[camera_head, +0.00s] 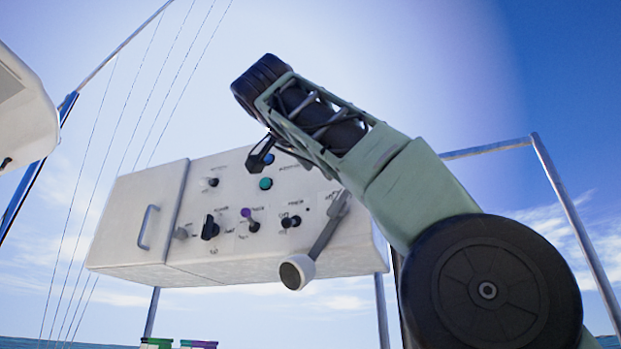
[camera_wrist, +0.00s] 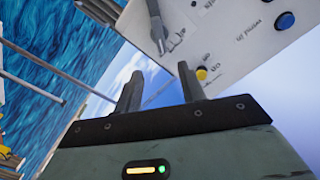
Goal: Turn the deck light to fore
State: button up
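A white control panel (camera_head: 225,255) hangs on a rail in the head view, with several small knobs and buttons on its face. Its labels are too small to read, so I cannot tell which knob is the deck light. My gripper (camera_head: 262,152) is in front of the panel's upper part. In the wrist view its two fingers (camera_wrist: 160,88) are apart with nothing between them.
A blue button (camera_head: 268,159) and a teal button (camera_head: 265,183) are close to my gripper. A grey lever with a white round end (camera_head: 297,271) sticks out below right. A handle (camera_head: 147,228) is on the left door. The wrist view shows a yellow button (camera_wrist: 201,73).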

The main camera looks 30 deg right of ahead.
jog(key=shift+v, duration=1.4)
